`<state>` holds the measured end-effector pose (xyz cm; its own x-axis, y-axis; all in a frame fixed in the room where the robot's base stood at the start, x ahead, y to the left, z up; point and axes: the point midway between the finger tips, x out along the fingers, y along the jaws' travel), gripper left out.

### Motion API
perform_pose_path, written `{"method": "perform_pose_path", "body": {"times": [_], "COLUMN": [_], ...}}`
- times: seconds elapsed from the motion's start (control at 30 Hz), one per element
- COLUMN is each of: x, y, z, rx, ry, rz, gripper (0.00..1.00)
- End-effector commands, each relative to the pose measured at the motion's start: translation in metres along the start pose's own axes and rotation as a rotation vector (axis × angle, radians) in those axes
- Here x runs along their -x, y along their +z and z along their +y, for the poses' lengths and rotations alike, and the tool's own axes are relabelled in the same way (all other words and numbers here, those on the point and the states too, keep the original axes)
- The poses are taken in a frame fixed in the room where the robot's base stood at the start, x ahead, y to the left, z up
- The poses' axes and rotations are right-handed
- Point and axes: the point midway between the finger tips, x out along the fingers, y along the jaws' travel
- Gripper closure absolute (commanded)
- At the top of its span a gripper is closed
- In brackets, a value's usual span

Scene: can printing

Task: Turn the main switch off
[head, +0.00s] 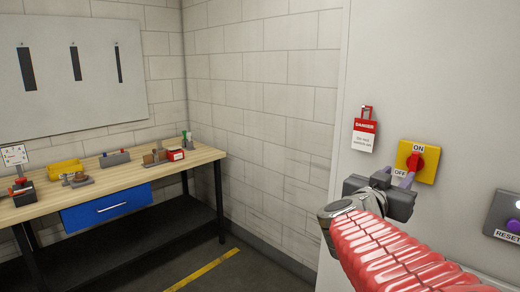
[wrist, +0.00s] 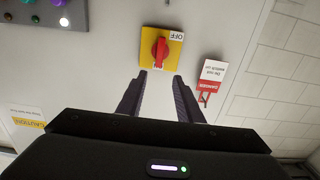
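The main switch is a red rotary knob (head: 416,162) on a yellow plate (head: 430,164), fixed to a pale grey panel. Its ON label is at the top and OFF at the lower left. The knob stands roughly upright, in line with ON. In the wrist view, which is upside down, the knob (wrist: 160,52) lies just beyond my fingertips. My gripper (head: 394,179) is in front of the plate's lower left part. In the wrist view its two fingers (wrist: 159,77) are spread, with nothing between them. I see no contact with the knob.
A red and white danger tag (head: 365,134) hangs on the panel left of the switch. A grey box with a RESET button (head: 513,226) is at the right edge. A workbench (head: 130,184) with tools stands at the left, clear of my arm.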

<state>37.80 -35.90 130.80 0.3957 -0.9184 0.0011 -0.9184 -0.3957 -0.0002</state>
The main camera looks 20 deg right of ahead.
Motion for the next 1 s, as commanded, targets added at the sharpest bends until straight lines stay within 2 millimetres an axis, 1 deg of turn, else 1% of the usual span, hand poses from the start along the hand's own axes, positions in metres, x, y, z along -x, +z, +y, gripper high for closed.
{"method": "perform_pose_path", "body": {"times": [0.17, 0.27, 1.0], "x": [-0.012, -0.023, -0.116], "y": [0.001, 0.001, 0.001], "z": [0.0, 0.0, 0.0], "rx": [0.002, 0.001, 0.001], "ry": [0.002, 0.002, 0.001], "rz": [-0.001, -0.002, -0.003], "gripper": [0.67, 0.67, 0.67]}}
